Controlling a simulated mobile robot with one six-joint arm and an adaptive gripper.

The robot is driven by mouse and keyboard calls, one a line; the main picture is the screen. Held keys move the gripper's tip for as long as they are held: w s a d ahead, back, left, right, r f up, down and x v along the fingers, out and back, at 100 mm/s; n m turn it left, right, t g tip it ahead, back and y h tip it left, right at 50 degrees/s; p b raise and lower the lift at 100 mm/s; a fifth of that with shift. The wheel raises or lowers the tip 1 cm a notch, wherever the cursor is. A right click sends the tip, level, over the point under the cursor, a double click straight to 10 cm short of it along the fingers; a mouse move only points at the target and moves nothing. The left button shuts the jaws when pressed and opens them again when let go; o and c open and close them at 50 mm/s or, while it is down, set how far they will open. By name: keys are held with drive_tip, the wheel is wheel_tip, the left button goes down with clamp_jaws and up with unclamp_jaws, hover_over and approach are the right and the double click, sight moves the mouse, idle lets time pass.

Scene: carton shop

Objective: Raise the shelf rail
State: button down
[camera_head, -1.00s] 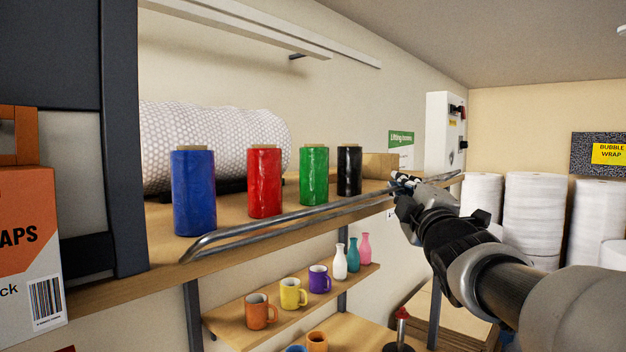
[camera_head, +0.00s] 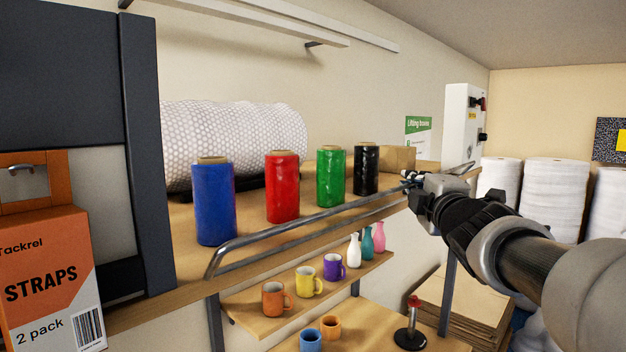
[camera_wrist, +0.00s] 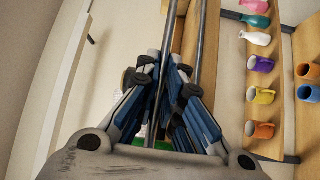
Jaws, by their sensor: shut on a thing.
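The shelf rail (camera_head: 300,221) is a grey metal bar with a bent left end. It runs along the front edge of the wooden shelf (camera_head: 184,222). In the wrist view the rail (camera_wrist: 198,40) runs lengthwise between the blue-padded fingers. My gripper (camera_head: 412,181) is at the right part of the rail, shut on it. The exact contact is partly hidden by the fingers. Blue, red, green and black rolls (camera_head: 282,187) stand upright behind the rail, apart from it.
A bubble wrap roll (camera_head: 235,140) lies at the back of the shelf. Mugs (camera_head: 276,300) and small vases (camera_head: 367,243) stand on a lower shelf. A dark upright post (camera_head: 145,150) and a STRAPS box (camera_head: 45,275) are at left. White rolls (camera_head: 553,200) stand at right.

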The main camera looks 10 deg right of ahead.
drive_tip(key=c, duration=1.7)
unclamp_jaws()
